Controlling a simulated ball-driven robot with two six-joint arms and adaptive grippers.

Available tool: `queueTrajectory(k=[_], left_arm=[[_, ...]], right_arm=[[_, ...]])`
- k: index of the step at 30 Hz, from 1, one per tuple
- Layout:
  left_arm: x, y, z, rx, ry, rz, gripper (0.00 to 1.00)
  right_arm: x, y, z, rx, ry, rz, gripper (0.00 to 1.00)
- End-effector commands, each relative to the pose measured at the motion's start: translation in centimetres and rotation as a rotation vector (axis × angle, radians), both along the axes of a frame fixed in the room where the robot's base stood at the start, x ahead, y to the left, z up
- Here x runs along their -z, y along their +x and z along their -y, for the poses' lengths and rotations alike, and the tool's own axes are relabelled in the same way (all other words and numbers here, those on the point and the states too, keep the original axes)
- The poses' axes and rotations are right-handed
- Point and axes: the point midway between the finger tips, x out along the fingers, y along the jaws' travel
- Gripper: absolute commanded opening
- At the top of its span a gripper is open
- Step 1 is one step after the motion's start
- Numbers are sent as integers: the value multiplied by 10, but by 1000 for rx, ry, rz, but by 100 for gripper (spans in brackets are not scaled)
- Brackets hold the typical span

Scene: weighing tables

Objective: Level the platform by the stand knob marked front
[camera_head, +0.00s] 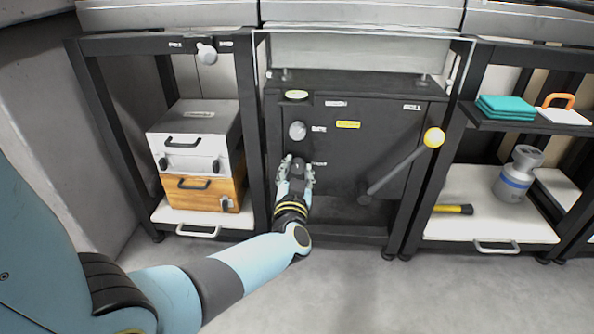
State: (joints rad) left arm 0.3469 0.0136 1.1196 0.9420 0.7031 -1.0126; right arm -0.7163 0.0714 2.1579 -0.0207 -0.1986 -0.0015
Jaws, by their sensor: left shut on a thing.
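The dark stand (385,135) is in the middle of the head view, with its black platform (360,84) on top. A round grey knob (297,130) sits on its front face, with a small white label (319,129) to its right. My left gripper (297,171) is at a lower knob (298,163), below the first, and is shut on it. The fingers hide most of this knob. A white label (319,163) beside it is too small to read.
A left bench holds a white box (205,125) on a wooden box (205,193). At right are teal cloths (505,105), a grey weight (517,175) and a yellow-black torch (453,209). The front floor is clear.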

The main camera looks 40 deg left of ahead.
Motion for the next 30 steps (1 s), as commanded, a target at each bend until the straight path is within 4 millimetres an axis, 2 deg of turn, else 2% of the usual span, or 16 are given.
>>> queueTrajectory(k=[8, 30], left_arm=[[0, 0, 0, 0, -79, 46, 2], [1, -1, 0, 0, -522, 316, 2]], right_arm=[[0, 0, 0, 2, 0, -16, 57], [-5, 4, 1, 4, -1, -42, 57]])
